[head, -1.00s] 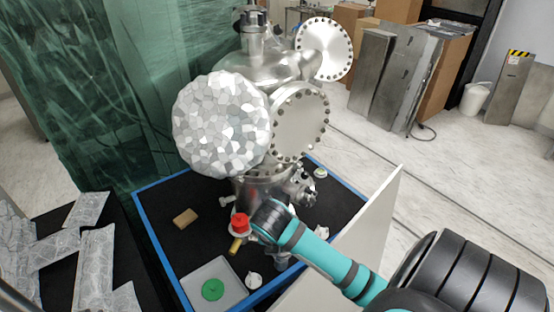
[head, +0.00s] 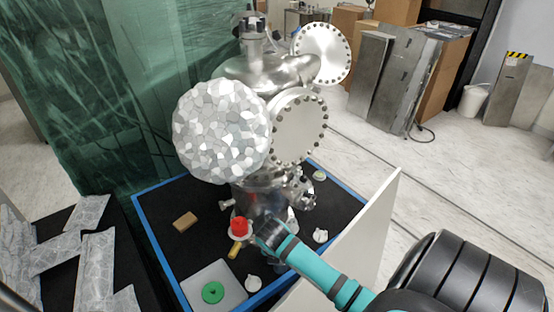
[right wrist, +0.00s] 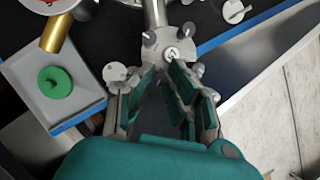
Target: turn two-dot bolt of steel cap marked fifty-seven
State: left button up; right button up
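In the right wrist view a small steel cap (right wrist: 176,44) with several bolts around its rim lies just beyond my right gripper (right wrist: 161,72). A white round mark sits on it, but the number and the bolts' dots are too small to read. The gripper's teal-padded fingers are apart, with their tips close to the cap's near edge; I cannot tell whether they touch it. In the head view my right gripper (head: 268,232) is low in front of the steel vacuum chamber (head: 262,185), and it hides the cap. My left gripper is not in view.
A red-topped brass fitting (head: 239,228) stands just left of the right gripper. A grey tray (head: 232,281) holds a green disc (head: 213,292). A white panel (head: 369,235) rises on the right. A faceted silver ball (head: 221,128) covers the chamber's left side.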

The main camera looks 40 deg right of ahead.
grip_shut()
jog(key=shift+m, duration=0.4)
jog(key=m+g+h, duration=0.1)
jog(key=m, duration=0.2)
jog(key=shift+w+m, duration=0.15)
jog(key=shift+m, duration=0.25)
jog(key=shift+m+g, duration=0.8)
jog(key=shift+m, duration=0.7)
jog(key=shift+o, duration=1.5)
grip_release()
